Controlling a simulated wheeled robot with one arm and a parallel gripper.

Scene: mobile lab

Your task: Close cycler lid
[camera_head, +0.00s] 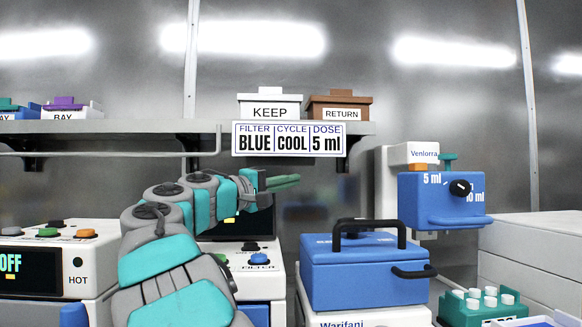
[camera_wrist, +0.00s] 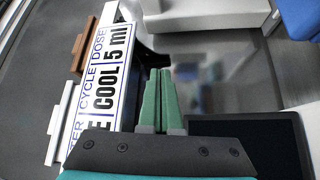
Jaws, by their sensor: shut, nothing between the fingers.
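A blue box-shaped lid (camera_head: 345,268) with a black handle on top and another on its front right sits on a white machine (camera_head: 372,317) marked "Warifani". It looks like the cycler lid. It appears level and lowered, but I cannot tell whether it is fully latched. My gripper (camera_head: 297,179) is above and to the left of the lid, apart from it, in front of the back wall and pointing right. Its green fingers are together and empty. In the wrist view my gripper (camera_wrist: 160,72) is also shut, with no blue lid between the fingers.
A sign (camera_head: 289,139) reading BLUE, COOL, 5 ml hangs from the shelf (camera_head: 110,126) above my gripper. A blue dispenser (camera_head: 440,200) stands right, above a green vial rack (camera_head: 483,308). A machine marked HOT (camera_head: 92,280) stands left, a filter machine (camera_head: 283,287) in the middle.

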